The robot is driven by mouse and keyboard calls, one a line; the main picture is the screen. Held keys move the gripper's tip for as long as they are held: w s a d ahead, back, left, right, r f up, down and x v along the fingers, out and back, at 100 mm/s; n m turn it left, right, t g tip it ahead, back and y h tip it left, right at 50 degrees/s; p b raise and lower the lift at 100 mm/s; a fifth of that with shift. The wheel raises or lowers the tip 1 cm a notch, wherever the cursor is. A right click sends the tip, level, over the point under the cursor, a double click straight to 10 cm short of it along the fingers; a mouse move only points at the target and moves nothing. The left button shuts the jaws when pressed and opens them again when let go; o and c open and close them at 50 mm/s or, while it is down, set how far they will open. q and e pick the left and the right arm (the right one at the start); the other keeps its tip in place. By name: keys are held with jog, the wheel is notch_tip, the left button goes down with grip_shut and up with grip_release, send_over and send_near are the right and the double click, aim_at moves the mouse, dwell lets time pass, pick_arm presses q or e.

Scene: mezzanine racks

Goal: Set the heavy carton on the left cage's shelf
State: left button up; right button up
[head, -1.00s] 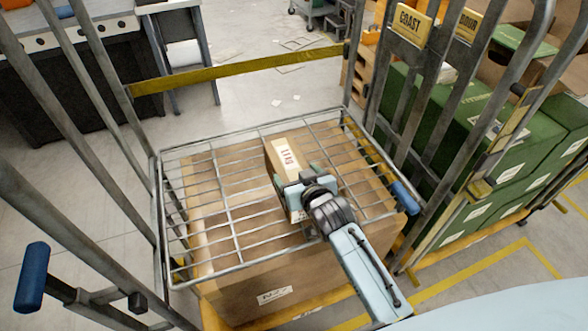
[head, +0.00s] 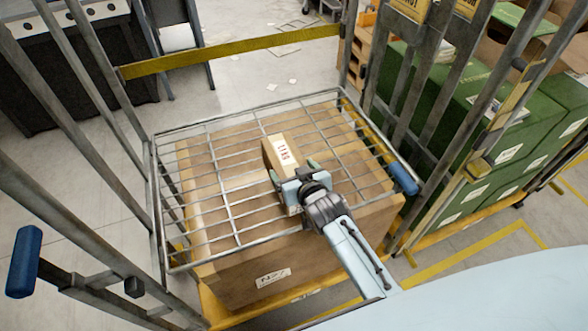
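The heavy carton (head: 281,151), a small brown box with a pale top and red print, is over the wire shelf (head: 229,198) of the left cage. My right gripper (head: 294,171) has one finger on each side of its near end and is shut on it. The gripper and wrist hide the carton's near end. I cannot tell whether the carton's underside touches the wires. My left gripper is not in view.
A large brown carton (head: 250,278) stands under the wire shelf. Grey cage posts rise on both sides, with blue handles (head: 24,262) and a yellow strap (head: 230,50) across the back. Green boxes (head: 440,95) fill the cage at right. The shelf around the carton is bare.

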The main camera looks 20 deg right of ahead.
jog(key=shift+o, duration=1.3)
jog(key=shift+s+r, duration=0.15)
jog(key=shift+r, duration=0.05)
jog(key=p+v, duration=0.2)
jog(key=v, duration=0.9)
jog(key=shift+s+r, duration=0.2)
jog(key=shift+s, duration=0.1)
jog(key=s+f+n+g, duration=0.1)
jog(key=s+f+g, duration=0.35)
jog(key=f, duration=0.75)
jog(key=s+f+n+g, duration=0.1)
jog(key=s+f+g, duration=0.1)
jog(key=s+f, duration=0.8)
jog(key=s+d+f+g, duration=0.3)
jog(key=s+f, duration=0.5)
jog(key=s, duration=0.3)
jog(key=s+d+f+g, duration=0.3)
jog(key=s+d+f, duration=0.1)
jog(key=s+f, duration=0.5)
jog(key=shift+s, duration=0.85)
